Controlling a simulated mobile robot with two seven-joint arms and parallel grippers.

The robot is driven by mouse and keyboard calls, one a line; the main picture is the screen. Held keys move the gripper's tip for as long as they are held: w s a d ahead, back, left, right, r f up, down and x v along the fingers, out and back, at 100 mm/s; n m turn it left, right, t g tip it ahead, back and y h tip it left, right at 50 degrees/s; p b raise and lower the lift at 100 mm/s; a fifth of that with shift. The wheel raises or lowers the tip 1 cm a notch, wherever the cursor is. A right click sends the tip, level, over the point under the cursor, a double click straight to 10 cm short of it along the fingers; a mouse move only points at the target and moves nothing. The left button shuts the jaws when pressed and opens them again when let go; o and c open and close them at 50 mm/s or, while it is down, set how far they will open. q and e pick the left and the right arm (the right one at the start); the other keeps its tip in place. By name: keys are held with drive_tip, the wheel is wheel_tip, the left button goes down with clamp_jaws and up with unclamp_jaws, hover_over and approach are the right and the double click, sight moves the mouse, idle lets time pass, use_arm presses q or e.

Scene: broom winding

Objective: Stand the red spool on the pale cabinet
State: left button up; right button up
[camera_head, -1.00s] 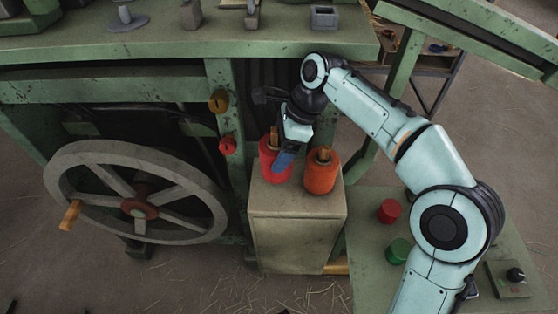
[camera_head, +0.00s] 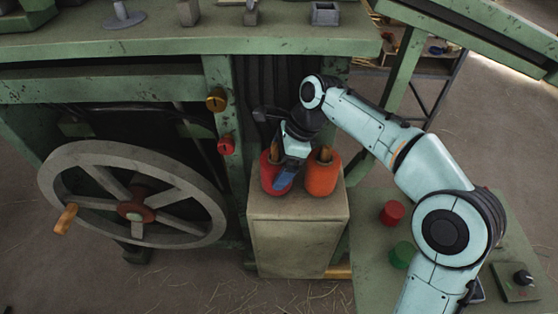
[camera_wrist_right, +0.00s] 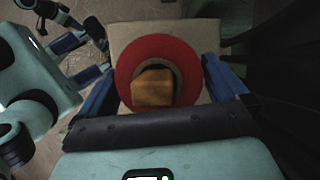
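The red spool (camera_head: 270,182) stands upright on the pale cabinet (camera_head: 300,240), at the left of its top, and its base appears to rest there. My right gripper (camera_head: 284,180) reaches down over it. In the right wrist view the red spool (camera_wrist_right: 128,60) shows end-on with its tan core, between the two blue fingers of my right gripper (camera_wrist_right: 160,80); they lie close against its sides and appear shut on it. My left gripper (camera_wrist_right: 78,60) shows at the left of the wrist view, with two blue fingers apart and nothing seen between them. It is outside the head view.
An orange spool (camera_head: 322,178) stands close to the right of the red one on the cabinet. A green machine with a large handwheel (camera_head: 135,205) is at the left. A red cylinder (camera_head: 391,213) and a green one (camera_head: 402,254) are on the green surface at the right.

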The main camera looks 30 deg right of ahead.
use_arm(q)
drive_tip(key=r+p, duration=0.1)
drive_tip(key=s+r+p, duration=0.1)
drive_tip(key=p, duration=0.1)
drive_tip(key=r+p, duration=0.1)
drive_tip(key=shift+s+r+g, duration=0.25)
drive_tip(key=shift+g, duration=0.05)
use_arm(e)
drive_tip(key=v, duration=1.2)
drive_tip(key=shift+r, duration=0.2)
